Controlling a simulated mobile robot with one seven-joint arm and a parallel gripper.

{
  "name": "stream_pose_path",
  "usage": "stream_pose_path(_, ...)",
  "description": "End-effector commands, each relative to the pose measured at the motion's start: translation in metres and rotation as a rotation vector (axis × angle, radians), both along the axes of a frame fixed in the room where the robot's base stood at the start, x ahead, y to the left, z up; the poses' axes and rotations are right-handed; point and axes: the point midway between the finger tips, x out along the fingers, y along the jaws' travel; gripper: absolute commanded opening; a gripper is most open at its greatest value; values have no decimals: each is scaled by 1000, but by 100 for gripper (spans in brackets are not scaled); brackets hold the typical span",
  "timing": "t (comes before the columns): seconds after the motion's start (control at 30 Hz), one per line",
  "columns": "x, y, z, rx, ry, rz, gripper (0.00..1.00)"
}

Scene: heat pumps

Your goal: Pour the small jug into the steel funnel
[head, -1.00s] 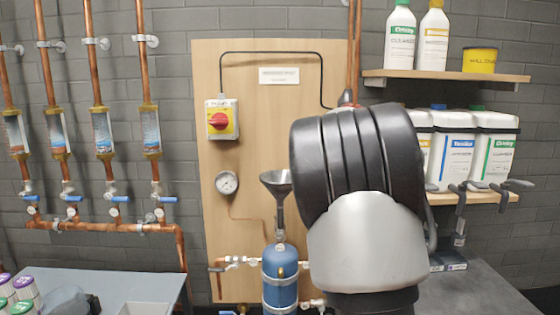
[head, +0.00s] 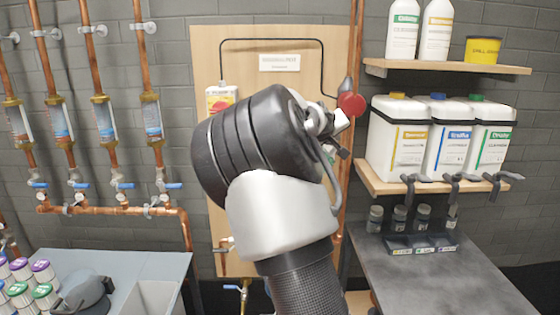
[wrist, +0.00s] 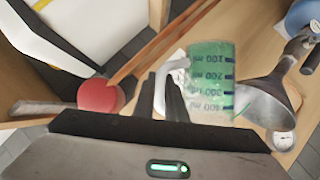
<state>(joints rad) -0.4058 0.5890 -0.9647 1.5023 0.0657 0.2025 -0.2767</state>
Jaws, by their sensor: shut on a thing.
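The small jug (wrist: 211,82) is a translucent green-tinted vessel with dark ml marks in the wrist view. My gripper (wrist: 165,97) is shut on its pale handle (wrist: 178,70). The steel funnel (wrist: 268,98) is a grey cone just right of the jug. The jug's side overlaps or nearly meets the funnel's edge in the picture; I cannot tell whether they touch. No stream of liquid shows. In the head view my arm hides the jug and the funnel.
A blue cylinder (wrist: 303,15) and a dial gauge (wrist: 284,140) are near the funnel. A red round thing (head: 351,104) is at the copper pipe, close to my wrist. White jugs (head: 397,138) stand on the right shelf (head: 375,180). The grey bench (head: 425,275) has clear room.

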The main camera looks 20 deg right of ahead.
Motion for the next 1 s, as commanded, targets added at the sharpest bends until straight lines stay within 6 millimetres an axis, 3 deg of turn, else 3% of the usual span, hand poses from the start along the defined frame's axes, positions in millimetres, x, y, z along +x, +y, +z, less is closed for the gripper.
stream_pose_path(0.23,2,3,9,-37,18,0,0)
stream_pose_path(1.0,6,8,10,-117,74,1,0)
